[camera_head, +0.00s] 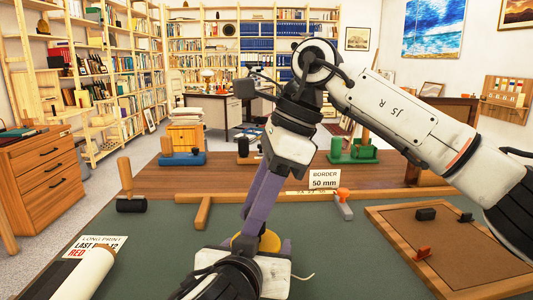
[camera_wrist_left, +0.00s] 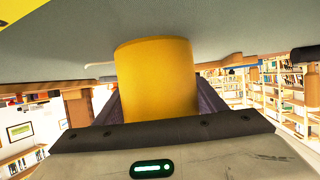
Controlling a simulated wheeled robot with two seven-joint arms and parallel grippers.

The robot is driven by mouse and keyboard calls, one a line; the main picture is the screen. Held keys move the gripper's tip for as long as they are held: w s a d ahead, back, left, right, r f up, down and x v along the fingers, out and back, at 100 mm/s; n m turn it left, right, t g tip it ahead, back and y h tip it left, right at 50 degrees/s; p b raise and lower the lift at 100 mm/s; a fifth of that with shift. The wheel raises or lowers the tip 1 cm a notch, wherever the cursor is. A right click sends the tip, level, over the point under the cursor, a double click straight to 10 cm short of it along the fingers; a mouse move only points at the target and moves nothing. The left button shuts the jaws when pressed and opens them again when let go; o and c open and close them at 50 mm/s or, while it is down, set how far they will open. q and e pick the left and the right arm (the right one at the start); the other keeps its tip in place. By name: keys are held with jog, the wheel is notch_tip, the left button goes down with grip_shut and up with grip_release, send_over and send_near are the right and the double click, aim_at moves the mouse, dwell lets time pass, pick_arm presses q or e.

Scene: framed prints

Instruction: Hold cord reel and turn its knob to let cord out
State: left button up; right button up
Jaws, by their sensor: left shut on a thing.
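The yellow cord reel (camera_head: 242,243) is low in the middle of the head view, largely hidden by my grippers. In the left wrist view it is a yellow cylinder (camera_wrist_left: 156,80) between the two purple fingers of my left gripper (camera_wrist_left: 160,100), which is shut on it. In the head view my left gripper (camera_head: 240,262) is at the bottom, its fingertips hidden. My right gripper (camera_head: 256,230) reaches down with its long purple fingers, tips at the reel. The knob is hidden, so its grip cannot be told. A short white cord end (camera_head: 303,277) shows right of the reel.
A wooden-framed brown board (camera_head: 460,252) with small clamps lies at the right. A white roll (camera_head: 85,275) lies at the front left. A wooden T-shaped piece (camera_head: 203,212), a mallet-like tool (camera_head: 127,190) and a "BORDER 50 mm" card (camera_head: 323,180) stand or lie farther back.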

jog(key=m+t, duration=0.1)
jog(key=m, duration=0.3)
jog(key=shift+t, duration=0.3)
jog(key=m+t, duration=0.1)
jog(key=m, duration=0.2)
jog(key=shift+h, duration=0.4)
jog(key=m, duration=0.3)
jog(key=m+t+h, duration=0.1)
jog(key=m, duration=0.2)
jog(key=shift+w+t+h, duration=0.1)
jog(key=shift+t+h, duration=0.2)
jog(key=shift+d+r+m, duration=0.1)
jog(key=shift+r+m, duration=0.05)
jog(key=shift+m, duration=0.45)
jog(key=v, duration=1.1)
jog(key=shift+r, duration=0.15)
